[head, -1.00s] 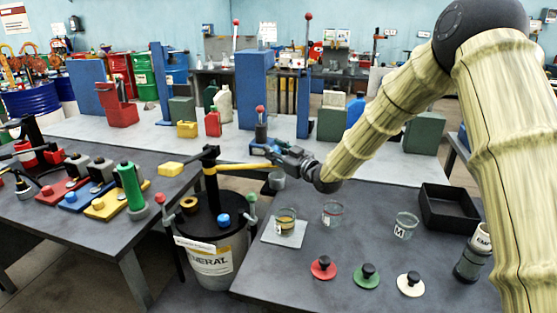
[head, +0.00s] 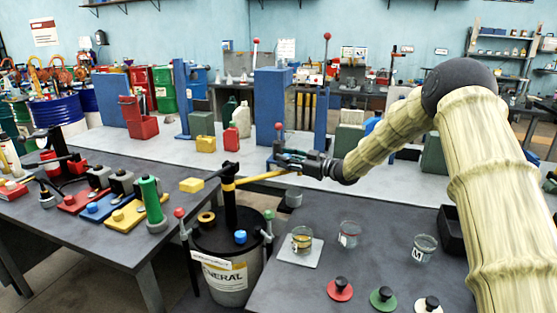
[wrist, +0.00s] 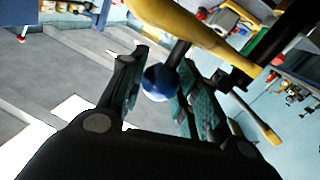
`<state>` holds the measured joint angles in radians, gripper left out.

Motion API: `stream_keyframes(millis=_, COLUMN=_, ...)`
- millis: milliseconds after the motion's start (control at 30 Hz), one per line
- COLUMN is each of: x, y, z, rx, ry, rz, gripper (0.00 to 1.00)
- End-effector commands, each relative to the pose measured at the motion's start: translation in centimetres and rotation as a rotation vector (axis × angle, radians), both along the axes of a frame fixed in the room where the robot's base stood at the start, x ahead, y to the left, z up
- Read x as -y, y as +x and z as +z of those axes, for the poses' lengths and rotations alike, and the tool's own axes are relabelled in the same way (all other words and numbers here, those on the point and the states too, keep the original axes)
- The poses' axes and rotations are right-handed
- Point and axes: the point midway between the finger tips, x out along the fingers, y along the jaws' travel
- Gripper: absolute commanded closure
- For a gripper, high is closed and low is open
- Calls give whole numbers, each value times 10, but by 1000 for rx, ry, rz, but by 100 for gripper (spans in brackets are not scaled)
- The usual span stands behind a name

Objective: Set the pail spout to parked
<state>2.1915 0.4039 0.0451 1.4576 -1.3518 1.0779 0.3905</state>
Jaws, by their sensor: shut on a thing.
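The pail (head: 226,276) is a grey drum with a black lid and a "…NERAL" label, standing between two tables. A black pump post (head: 229,205) rises from its lid. The yellow spout (head: 262,177) reaches from the post to the right and slightly back, toward my gripper (head: 284,158). In the wrist view the spout (wrist: 190,22) crosses above the fingers. There my gripper (wrist: 158,92) has its teal-padded fingers around a blue ball knob (wrist: 158,82) on a dark stem. The spout's outer end is partly hidden by my gripper in the head view.
A glass of yellow oil (head: 302,240) stands on a white pad (head: 290,253) right of the pail. Two more glasses (head: 349,234) (head: 424,247) and several round knobbed lids stand nearby. A black tray (head: 451,230) is at right.

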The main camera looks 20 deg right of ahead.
Motion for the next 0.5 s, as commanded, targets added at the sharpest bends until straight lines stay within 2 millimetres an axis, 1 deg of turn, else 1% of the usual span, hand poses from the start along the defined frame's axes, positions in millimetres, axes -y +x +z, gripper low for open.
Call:
stream_keyframes(millis=100, x=4, y=2, z=2, rx=4, ry=0, rz=1, gripper=100)
stream_keyframes(millis=433, x=5, y=3, z=4, rx=6, ry=1, rz=0, gripper=100)
stream_keyframes(millis=467, x=5, y=3, z=5, rx=7, ry=1, rz=-1, gripper=67)
stream_keyframes(millis=500, x=4, y=3, z=5, rx=8, ry=1, rz=0, gripper=59)
